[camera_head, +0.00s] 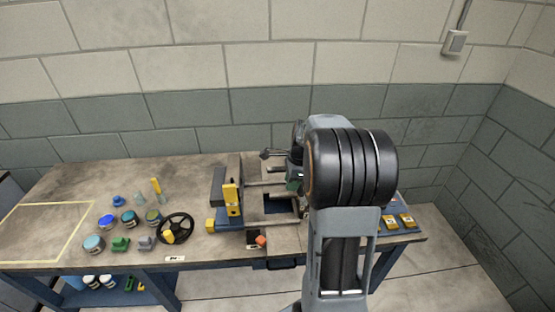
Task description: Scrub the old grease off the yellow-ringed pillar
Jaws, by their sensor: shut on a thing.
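My arm's large dark joint blocks much of the view right of centre. My gripper (295,170) shows only in part at the joint's left edge, above the mould on the bench. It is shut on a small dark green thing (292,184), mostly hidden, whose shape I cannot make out. The mould (226,215) has a grey plate with a yellow block (232,196) on its left. Pale horizontal pillars (262,184) run right from it towards the arm. I cannot make out a yellow ring or grease on them. Whether the held thing touches a pillar is unclear.
The bench (130,185) holds several small jars and tins (108,222), a black handwheel (176,228) and green (120,243) and grey (145,242) items left of the mould. Yellow-topped boxes (390,222) sit right. The bench's back left is clear.

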